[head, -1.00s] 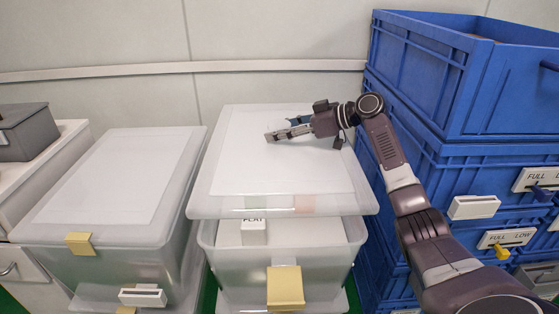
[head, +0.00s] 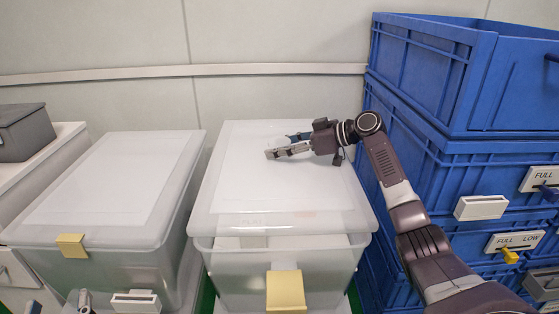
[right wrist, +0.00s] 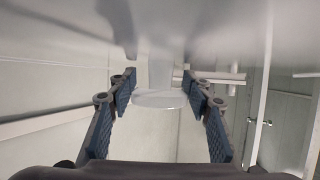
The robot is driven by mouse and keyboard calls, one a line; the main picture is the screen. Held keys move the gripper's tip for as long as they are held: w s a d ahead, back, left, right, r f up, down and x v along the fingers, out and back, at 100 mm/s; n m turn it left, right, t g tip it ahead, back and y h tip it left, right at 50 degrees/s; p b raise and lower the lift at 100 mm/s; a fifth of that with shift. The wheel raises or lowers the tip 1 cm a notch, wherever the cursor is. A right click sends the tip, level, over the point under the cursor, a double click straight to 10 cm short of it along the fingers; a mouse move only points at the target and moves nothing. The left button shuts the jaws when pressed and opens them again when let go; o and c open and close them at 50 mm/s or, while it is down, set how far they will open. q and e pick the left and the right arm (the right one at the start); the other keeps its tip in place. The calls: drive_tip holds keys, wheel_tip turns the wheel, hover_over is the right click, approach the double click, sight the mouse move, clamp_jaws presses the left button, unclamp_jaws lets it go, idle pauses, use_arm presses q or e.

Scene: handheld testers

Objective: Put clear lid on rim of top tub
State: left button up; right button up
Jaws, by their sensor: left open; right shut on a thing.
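The clear lid (head: 240,185) lies level over the top tub (head: 235,278) in the middle of the head view. Its front edge is just above the tub's rim, and I cannot tell if it touches all round. My right gripper (head: 284,147) is shut on the lid's knob at the lid's middle. In the right wrist view the round knob (right wrist: 158,98) is between the two fingers, under the lid's surface. My left gripper (head: 59,303) is open, only its fingertips showing at the bottom left edge of the head view, in front of the neighbouring tub.
A second lidded tub (head: 110,190) with a yellow tag stands close on the left. Stacked blue crates (head: 430,110) rise close on the right, behind my right arm. A grey box (head: 22,132) sits at far left. The wall is behind.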

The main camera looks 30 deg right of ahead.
sight(303, 161)
wheel_tip(303, 161, down, 2)
drive_tip(key=shift+f+b, duration=0.1)
drive_tip(key=shift+b, duration=0.7)
use_arm(q)
drive_tip(key=s+r+t+h, duration=0.1)
drive_tip(key=s+r+t, duration=0.2)
drive_tip(key=r, duration=0.3)
drive_tip(key=s+r+t+h+b, duration=0.1)
drive_tip(key=s+r+t, duration=0.2)
drive_tip(key=r, duration=0.3)
drive_tip(key=shift+t+h, duration=0.3)
drive_tip(key=shift+t, duration=0.1)
use_arm(e)
drive_tip(key=shift+f, duration=0.6)
use_arm(q)
drive_tip(key=shift+s, duration=0.15)
use_arm(e)
drive_tip(key=o, duration=1.5)
drive_tip(key=shift+f, duration=0.1)
use_arm(q)
drive_tip(key=shift+r, duration=0.1)
use_arm(e)
drive_tip(key=shift+o, duration=0.2)
